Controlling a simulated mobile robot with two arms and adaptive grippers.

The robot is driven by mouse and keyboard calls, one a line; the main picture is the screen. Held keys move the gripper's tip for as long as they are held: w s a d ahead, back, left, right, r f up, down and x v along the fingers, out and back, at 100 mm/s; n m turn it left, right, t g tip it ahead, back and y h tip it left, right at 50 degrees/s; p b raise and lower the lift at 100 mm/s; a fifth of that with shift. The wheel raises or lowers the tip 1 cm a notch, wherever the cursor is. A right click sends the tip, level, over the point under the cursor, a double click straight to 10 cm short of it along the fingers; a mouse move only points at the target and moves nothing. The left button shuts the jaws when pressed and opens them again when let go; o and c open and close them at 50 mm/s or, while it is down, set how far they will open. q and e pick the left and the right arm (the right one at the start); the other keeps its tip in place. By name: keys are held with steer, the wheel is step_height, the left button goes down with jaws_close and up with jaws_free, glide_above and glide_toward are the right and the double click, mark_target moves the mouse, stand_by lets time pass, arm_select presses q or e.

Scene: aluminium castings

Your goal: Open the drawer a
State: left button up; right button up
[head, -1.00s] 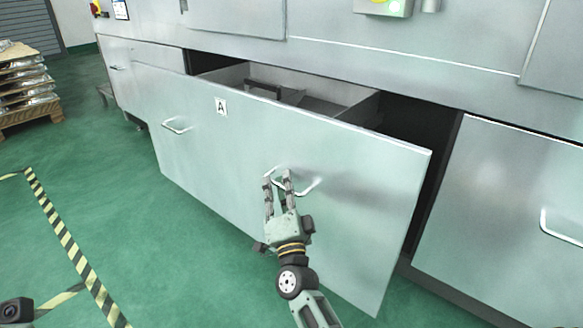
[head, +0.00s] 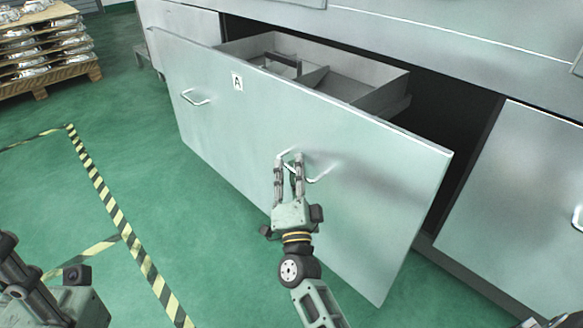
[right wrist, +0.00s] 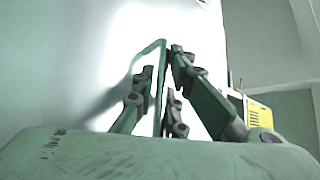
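Drawer A (head: 300,150) is a wide light metal front with an "A" label (head: 237,82) and two bar handles. It stands pulled out of the cabinet, and its open top shows grey inner walls and dividers. My right gripper (head: 288,160) is at the drawer's right handle (head: 318,172). In the right wrist view, the fingers (right wrist: 165,85) are closed around the handle bar (right wrist: 155,75). The left handle (head: 195,98) is free. My left gripper (head: 30,285) is partly in view at the lower left, away from the drawer; its fingertips are cut off.
A neighbouring closed cabinet front (head: 525,200) with a handle stands at the right. A pallet with stacked castings (head: 45,50) is at the upper left. The green floor (head: 150,190) in front and left is clear, with striped tape (head: 110,205) on it.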

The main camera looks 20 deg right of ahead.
steer(key=o, duration=0.3)
steer(key=shift+o, duration=0.2)
steer(key=v, duration=1.2)
